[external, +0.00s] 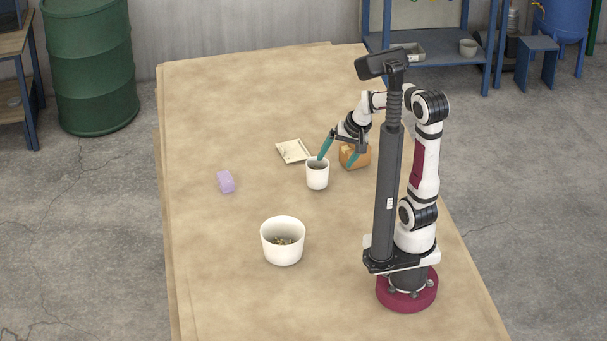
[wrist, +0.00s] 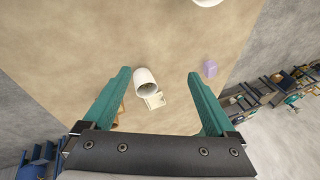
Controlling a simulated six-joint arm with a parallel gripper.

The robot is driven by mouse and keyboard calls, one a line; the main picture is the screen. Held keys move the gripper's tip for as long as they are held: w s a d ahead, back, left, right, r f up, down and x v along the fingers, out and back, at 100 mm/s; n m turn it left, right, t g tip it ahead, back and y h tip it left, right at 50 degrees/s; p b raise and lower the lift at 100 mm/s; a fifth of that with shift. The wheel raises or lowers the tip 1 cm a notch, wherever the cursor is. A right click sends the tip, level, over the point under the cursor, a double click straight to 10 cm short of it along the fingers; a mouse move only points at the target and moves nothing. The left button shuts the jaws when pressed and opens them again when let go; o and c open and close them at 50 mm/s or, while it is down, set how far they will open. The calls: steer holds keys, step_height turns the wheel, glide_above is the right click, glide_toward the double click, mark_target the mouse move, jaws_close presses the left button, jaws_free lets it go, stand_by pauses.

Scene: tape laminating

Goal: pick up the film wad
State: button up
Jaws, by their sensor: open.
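I cannot clearly make out a film wad in either view. My gripper (external: 335,163) is open above the table, with teal fingers spread between a white cup (external: 317,177) and a tan-orange box (external: 362,159). In the wrist view my gripper (wrist: 158,73) is empty, and the cup (wrist: 146,88) appears between the fingers, nearer the left one. The cup's inside looks dark and its contents cannot be told. The box (wrist: 121,113) is mostly hidden behind the left finger. A small lilac block (external: 225,182) lies left of the cup; it also shows in the wrist view (wrist: 210,69).
A flat cream card or tray (external: 293,151) lies behind the cup. A larger white bowl (external: 283,250) with small brownish bits stands at the front. The brown tabletop (external: 220,110) is clear at the back and left. A green drum (external: 88,65) stands beyond its left edge.

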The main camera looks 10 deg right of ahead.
steer(key=w+a+f+n+t, duration=0.1)
steer(key=w+a+f+t, duration=0.1)
steer(key=w+a, duration=0.7)
steer(key=n+t+h, duration=0.1)
steer(key=n+t, duration=0.2)
steer(key=t, duration=0.5)
glide_toward(228, 181)
steer(key=x, duration=0.3)
steer(key=shift+w+a+f, duration=0.1)
steer(key=shift+w+a, duration=0.05)
steer(key=shift+w, duration=0.2)
steer(key=shift+w+f, duration=0.15)
steer(key=shift+f, duration=0.1)
steer(key=x, duration=0.7)
steer(key=shift+r, duration=0.1)
steer(key=c, duration=1.4)
